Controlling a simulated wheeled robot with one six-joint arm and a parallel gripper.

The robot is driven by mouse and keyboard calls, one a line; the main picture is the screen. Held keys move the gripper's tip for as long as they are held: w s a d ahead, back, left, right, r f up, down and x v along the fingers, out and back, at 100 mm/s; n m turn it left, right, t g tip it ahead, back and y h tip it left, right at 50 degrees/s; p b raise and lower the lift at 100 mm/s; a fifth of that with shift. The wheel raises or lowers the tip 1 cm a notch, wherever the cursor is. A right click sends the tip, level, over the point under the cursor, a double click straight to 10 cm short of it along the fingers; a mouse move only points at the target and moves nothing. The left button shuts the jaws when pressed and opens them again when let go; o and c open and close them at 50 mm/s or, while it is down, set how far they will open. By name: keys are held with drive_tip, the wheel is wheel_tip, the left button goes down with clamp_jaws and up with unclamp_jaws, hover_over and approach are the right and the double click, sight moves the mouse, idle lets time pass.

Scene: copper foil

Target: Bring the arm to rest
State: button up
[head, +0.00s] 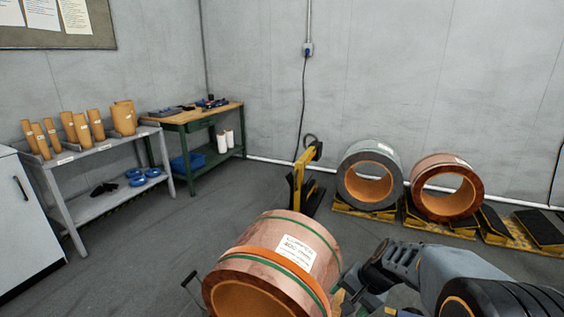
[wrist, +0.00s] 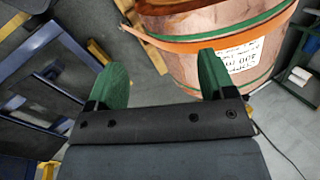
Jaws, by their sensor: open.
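My gripper shows in the wrist view (wrist: 162,82) with two green fingertips spread wide and nothing between them. In the head view my arm comes in from the lower right, and its end is partly hidden behind the near copper foil coil. That coil (head: 268,262), banded in green and orange with a white label, stands at the front centre. It also shows in the wrist view (wrist: 190,50), just beyond the fingers. From these views I cannot tell whether a finger touches it.
A grey-sided coil (head: 355,163) and a copper coil (head: 426,187) sit on yellow-black cradles along the back wall. A shelf (head: 95,152) with cardboard tubes and a green workbench (head: 181,126) stand at the left. The floor (head: 150,235) between them and the near coil is clear.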

drive_tip(key=s+r+n+t+h+p, duration=0.1)
drive_tip(key=s+r+n+h+p, duration=0.1)
drive_tip(key=r, duration=0.7)
drive_tip(key=s+r+n+h+p, duration=0.2)
drive_tip(key=s+r+n+p, duration=0.3)
drive_tip(key=s+r+p, duration=0.2)
drive_tip(key=shift+s+a+r+t+p, duration=0.35)
drive_tip(key=shift+s+r, duration=0.8)
drive_tip(key=shift+r, duration=0.4)
drive_tip(key=shift+c, duration=0.2)
